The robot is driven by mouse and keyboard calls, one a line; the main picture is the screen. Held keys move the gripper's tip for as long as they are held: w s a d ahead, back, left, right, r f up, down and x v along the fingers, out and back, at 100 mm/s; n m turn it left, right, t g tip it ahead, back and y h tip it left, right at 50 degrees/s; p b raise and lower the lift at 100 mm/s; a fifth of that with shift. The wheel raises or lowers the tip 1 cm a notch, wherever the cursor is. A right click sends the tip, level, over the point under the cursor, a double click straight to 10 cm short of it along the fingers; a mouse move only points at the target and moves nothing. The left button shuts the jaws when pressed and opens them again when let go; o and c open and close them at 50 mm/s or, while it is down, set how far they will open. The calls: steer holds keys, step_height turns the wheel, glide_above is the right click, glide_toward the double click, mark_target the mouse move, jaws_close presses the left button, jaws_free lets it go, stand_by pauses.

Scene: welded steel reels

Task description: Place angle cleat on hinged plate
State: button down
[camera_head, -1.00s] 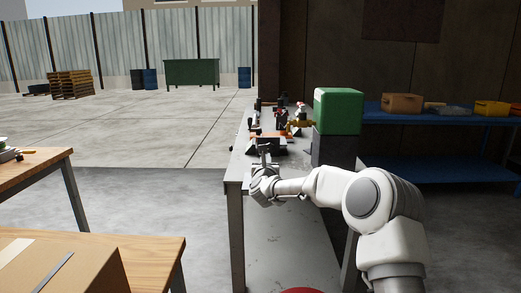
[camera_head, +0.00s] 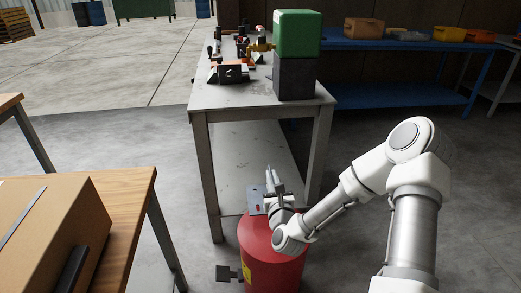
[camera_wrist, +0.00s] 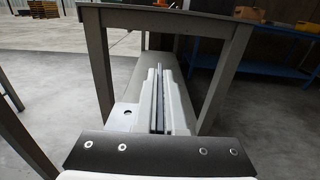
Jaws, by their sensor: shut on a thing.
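My gripper (camera_head: 274,174) is shut on a thin grey metal piece with a hole, which looks like the angle cleat (camera_head: 255,195). It is held in front of the grey steel table, below its top and above a red drum. In the wrist view my gripper (camera_wrist: 161,78) points toward the table, its fingers close together. The cleat's flat flange (camera_wrist: 125,117) with a round hole shows left of the fingers; its other part is largely hidden between them. A dark fixture with an orange part (camera_head: 230,72) stands on the table top; I cannot tell whether this is the hinged plate.
The steel table (camera_head: 206,97) has a lower shelf. A green and dark block (camera_head: 298,36) stands on it at the right. The red drum (camera_head: 258,246) is under my gripper. A cardboard box (camera_head: 60,225) on a wooden table is at left. A blue bench (camera_head: 400,45) stands behind.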

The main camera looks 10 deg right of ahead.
steer(key=s+d+r+p, duration=0.1)
steer(key=s+r+p, duration=0.2)
steer(key=r+p, duration=0.6)
steer(key=s+d+r+p, duration=0.1)
steer(key=s+r+p, duration=0.2)
steer(key=r+p, duration=0.6)
steer(key=p, duration=0.2)
steer(key=shift+r+p, duration=0.3)
steer(key=shift+p, duration=0.1)
steer(key=shift+d, duration=0.1)
